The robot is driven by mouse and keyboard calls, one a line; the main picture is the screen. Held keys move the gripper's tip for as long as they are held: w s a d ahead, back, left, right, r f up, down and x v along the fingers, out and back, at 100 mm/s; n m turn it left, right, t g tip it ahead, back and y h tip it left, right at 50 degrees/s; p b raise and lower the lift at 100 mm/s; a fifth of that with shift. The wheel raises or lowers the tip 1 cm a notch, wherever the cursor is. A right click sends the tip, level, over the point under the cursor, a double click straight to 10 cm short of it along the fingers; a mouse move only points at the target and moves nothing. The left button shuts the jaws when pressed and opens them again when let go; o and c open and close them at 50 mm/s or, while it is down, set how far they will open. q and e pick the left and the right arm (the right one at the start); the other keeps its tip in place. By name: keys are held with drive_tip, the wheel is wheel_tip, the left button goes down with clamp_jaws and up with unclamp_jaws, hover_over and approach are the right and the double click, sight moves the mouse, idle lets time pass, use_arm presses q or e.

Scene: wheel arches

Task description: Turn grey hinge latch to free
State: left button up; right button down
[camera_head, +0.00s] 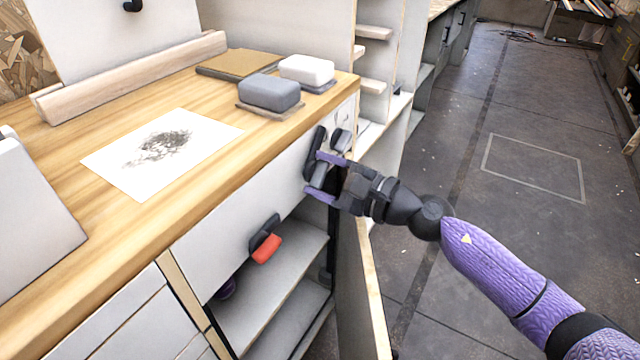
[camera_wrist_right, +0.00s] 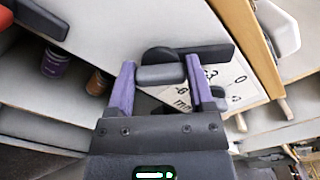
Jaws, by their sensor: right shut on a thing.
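The grey hinge latch (camera_head: 341,141) is on the white front panel below the wooden worktop, near its right end. It has a dark elongated backplate and a rounded grey handle. In the right wrist view the grey handle (camera_wrist_right: 160,75) lies between the purple fingers, with its dark round hub and backplate just beyond. My right gripper (camera_head: 322,172) is shut on this handle; in the head view its fingers partly cover the latch. It also shows in the right wrist view (camera_wrist_right: 160,70). My left gripper is not in view.
A red-handled latch (camera_head: 266,247) sits lower left on the panel, above open shelves (camera_head: 265,300). An open door (camera_head: 362,290) stands below my right arm. Grey (camera_head: 269,92) and white (camera_head: 306,69) blocks and a paper sheet (camera_head: 150,165) lie on the worktop.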

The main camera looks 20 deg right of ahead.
drive_tip(key=n+b, duration=0.2)
drive_tip(key=n, duration=0.1)
drive_tip(key=shift+f, duration=0.35)
drive_tip(key=n+b, duration=0.2)
drive_tip(key=n, duration=0.1)
drive_tip(key=shift+n+b, duration=0.3)
drive_tip(key=shift+b, duration=0.05)
use_arm(q)
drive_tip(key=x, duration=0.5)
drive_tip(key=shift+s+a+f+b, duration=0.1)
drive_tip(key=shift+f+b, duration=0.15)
drive_tip(key=shift+b, duration=0.1)
use_arm(e)
drive_tip(key=shift+r+n, duration=0.1)
drive_tip(key=shift+n, duration=0.4)
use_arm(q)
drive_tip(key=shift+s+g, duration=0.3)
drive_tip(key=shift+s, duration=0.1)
use_arm(e)
drive_tip(key=shift+n, duration=0.3)
